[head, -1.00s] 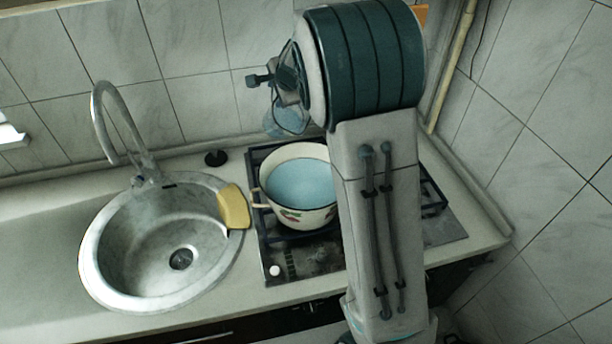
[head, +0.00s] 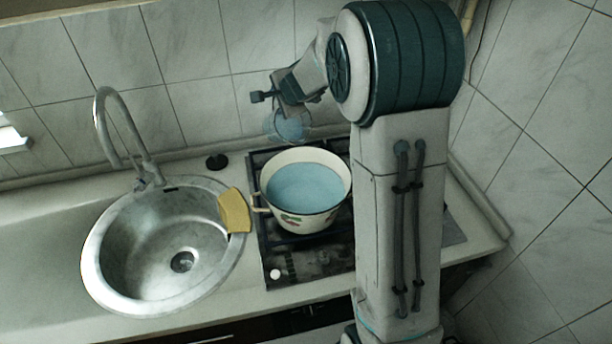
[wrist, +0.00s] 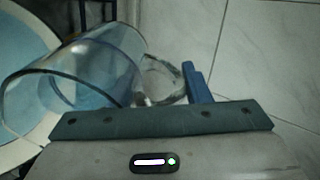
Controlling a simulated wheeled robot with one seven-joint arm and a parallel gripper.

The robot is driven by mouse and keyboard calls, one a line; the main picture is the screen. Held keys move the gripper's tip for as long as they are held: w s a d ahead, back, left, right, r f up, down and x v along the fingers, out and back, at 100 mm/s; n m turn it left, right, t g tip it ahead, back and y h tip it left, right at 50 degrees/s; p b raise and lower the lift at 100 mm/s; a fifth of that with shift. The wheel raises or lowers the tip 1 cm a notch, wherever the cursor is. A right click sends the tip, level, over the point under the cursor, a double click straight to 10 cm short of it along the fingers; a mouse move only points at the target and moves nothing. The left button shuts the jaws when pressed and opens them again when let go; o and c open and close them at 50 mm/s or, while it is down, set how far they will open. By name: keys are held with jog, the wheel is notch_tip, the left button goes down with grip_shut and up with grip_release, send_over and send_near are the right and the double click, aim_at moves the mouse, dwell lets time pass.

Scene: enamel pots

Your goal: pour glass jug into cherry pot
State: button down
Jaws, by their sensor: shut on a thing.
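The cherry pot (head: 310,219) is a cream enamel pot with cherries on its side. It stands on the stove and holds pale blue liquid; part of it shows at the left of the wrist view (wrist: 17,158). The clear glass jug (head: 289,127) is held above and behind the pot in the head view, with bluish liquid inside. In the wrist view the jug (wrist: 100,68) lies tilted, its open rim toward the pot. My gripper (wrist: 188,88) is shut on the jug; its fingers are partly hidden.
A round steel sink (head: 140,270) with a tall faucet (head: 104,125) is on the left. A yellow sponge (head: 235,211) lies at the sink's right edge. A dark round stopper (head: 216,161) sits behind it. The tiled wall (head: 205,60) is close behind the stove.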

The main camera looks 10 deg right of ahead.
jog(key=shift+s+f+t+b, duration=0.2)
jog(key=shift+f+t+b, duration=0.15)
jog(key=shift+b, duration=1.45)
jog(key=shift+s+d+r+t+y+b, duration=0.15)
jog(key=shift+s+t+b, duration=0.2)
jog(key=shift+b, duration=1.65)
jog(key=shift+s+a+t+y+b, duration=0.15)
jog(key=shift+t+b, duration=0.25)
jog(key=shift+b, duration=1.6)
jog(key=shift+s+d+r+t+b, duration=0.2)
jog(key=shift+s+r+t+b, duration=0.3)
jog(key=shift+b, duration=1.55)
jog(key=shift+s+d+r+t+b, duration=0.15)
jog(key=shift+s+r+t+b, duration=0.35)
jog(key=shift+b, duration=1.5)
jog(key=shift+f, duration=0.1)
jog(key=p, duration=0.3)
jog(key=shift+w+a+r, duration=0.1)
jog(key=shift+w+r, duration=0.2)
jog(key=shift+r, duration=0.05)
jog(key=w+f+g+p, duration=0.1)
jog(key=g+p, duration=0.1)
jog(key=p, duration=0.5)
jog(key=shift+w+a+f, duration=0.15)
jog(key=shift+w+f, duration=0.05)
jog(key=w+g+p, duration=0.1)
jog(key=g+p, duration=0.1)
jog(key=p, duration=0.8)
jog(key=shift+w+a, duration=0.2)
jog(key=shift+f, duration=0.35)
